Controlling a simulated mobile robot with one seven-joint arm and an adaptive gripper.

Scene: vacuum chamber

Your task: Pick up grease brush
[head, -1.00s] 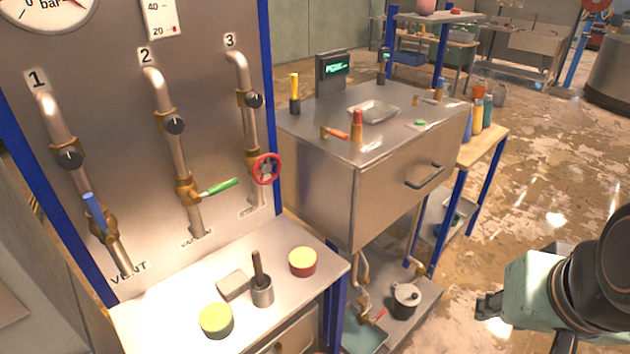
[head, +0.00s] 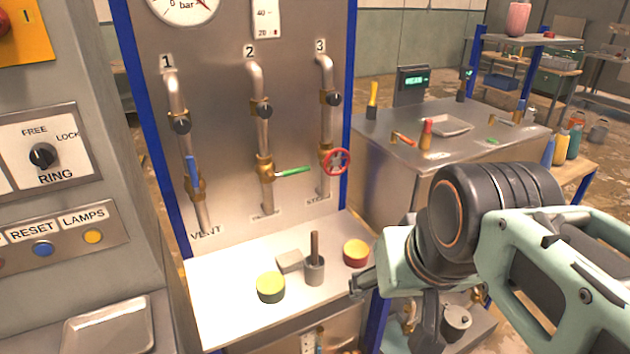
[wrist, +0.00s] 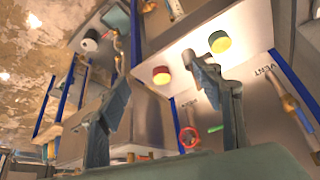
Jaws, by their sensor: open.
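A brown handle (head: 315,246), which looks like the grease brush, stands upright in a small grey cup (head: 315,272) on the white bench top (head: 225,306). Its bristle end is hidden in the cup. My gripper (head: 360,287) is at the right edge of this bench, right of the cup and apart from it. In the wrist view my gripper (wrist: 163,72) has its two fingers wide apart with nothing held between them. The brush does not show clearly there; the right finger may cover it.
A yellow-green tin (head: 270,288), a grey block (head: 290,261) and a red tin (head: 356,253) stand around the cup. The red tin is close to my gripper. Behind rises a pipe panel with a red handwheel (head: 336,161) and green lever (head: 293,171). A metal cabinet (head: 400,170) is at right.

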